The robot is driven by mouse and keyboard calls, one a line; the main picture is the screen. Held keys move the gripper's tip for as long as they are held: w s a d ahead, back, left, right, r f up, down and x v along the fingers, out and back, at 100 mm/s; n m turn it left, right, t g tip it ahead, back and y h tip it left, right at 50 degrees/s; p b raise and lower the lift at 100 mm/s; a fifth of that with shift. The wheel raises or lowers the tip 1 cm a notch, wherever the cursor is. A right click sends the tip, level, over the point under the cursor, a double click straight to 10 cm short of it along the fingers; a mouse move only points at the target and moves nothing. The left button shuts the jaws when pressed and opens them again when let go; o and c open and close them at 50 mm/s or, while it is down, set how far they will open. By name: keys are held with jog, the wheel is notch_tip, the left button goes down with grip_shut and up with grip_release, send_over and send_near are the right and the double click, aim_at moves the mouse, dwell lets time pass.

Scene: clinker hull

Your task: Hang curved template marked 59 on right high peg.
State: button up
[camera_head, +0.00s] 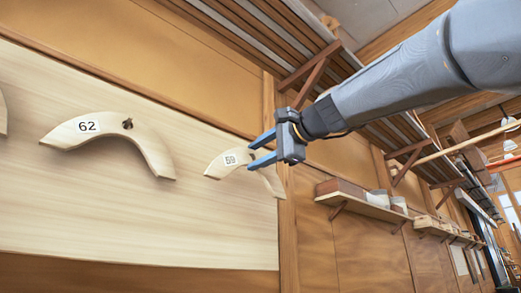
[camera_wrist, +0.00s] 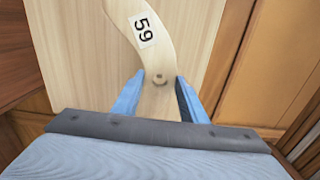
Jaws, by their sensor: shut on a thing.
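The pale curved template marked 59 (camera_head: 219,167) is at the right end of the pale wooden board (camera_head: 120,215) in the head view. It also shows in the wrist view (camera_wrist: 171,50), its label near the top. My gripper (camera_head: 250,156) has its blue fingers shut on this template. In the wrist view my gripper (camera_wrist: 158,84) has one finger on each side of the template, by a small round hole. A dark curve shows in the hole; I cannot tell whether a peg is through it. The right peg is not clearly visible.
A curved template marked 62 (camera_head: 85,130) hangs on a dark peg (camera_head: 127,124) to the left. Part of another template (camera_head: 2,116) shows at the left edge. A slatted rack (camera_head: 270,40) is overhead, and a wall shelf (camera_head: 365,207) with boxes is to the right.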

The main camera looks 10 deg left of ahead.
aim_at(248, 162)
jog(key=shift+p+x, duration=0.55)
jog(key=shift+x, duration=0.85)
jog(key=shift+w+a+f, duration=0.35)
jog(key=shift+w+a, duration=0.05)
jog(key=shift+a, duration=0.1)
jog(key=o, duration=1.3)
jog(key=shift+c, duration=0.2)
jog(key=b+v, duration=0.4)
jog(key=v, duration=0.3)
jog(key=shift+s+d, duration=0.2)
jog(key=shift+d, duration=0.1)
